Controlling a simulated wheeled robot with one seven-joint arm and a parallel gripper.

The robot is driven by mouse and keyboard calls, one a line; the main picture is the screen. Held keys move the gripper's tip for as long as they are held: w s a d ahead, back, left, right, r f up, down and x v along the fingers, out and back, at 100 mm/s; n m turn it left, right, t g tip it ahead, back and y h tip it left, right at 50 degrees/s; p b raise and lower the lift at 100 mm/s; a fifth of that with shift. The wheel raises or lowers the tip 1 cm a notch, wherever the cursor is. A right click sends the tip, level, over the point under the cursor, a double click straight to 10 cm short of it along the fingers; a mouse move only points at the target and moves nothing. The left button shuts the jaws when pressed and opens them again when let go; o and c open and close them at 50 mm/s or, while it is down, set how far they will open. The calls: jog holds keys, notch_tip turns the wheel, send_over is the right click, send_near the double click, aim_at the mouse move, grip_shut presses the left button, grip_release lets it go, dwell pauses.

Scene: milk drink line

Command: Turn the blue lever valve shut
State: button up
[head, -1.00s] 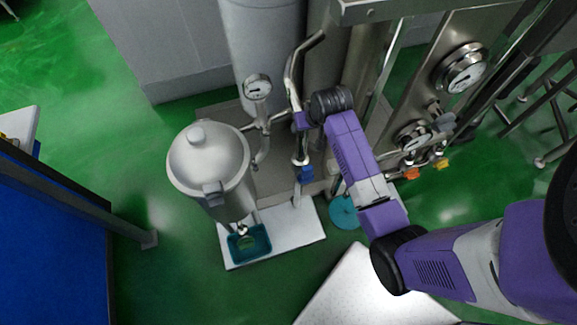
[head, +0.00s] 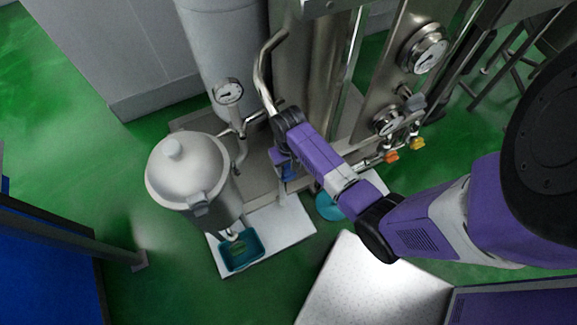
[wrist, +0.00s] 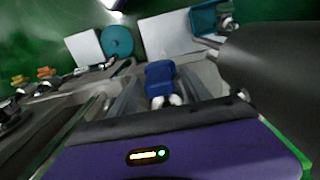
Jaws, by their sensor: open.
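The blue lever (wrist: 160,76) of the valve shows in the wrist view, above the pale metal valve fitting (wrist: 166,100). My gripper (wrist: 158,84) is open, with one grey finger on each side of the lever in the picture. I cannot tell whether either finger touches it. In the head view my gripper (head: 279,157) is at the pipe, and the blue lever (head: 289,173) shows just below it, partly hidden by my arm. Whether the valve stands open or shut is unclear.
A lidded steel vessel (head: 187,170) stands left of the pipe, with a teal tray (head: 241,249) below it on a white board (head: 286,228). Orange (head: 391,156) and yellow (head: 417,143) handles are at right.

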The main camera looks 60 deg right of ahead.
jog(key=shift+f, duration=0.25)
jog(key=shift+c, duration=0.3)
grip_shut()
dwell(1.0)
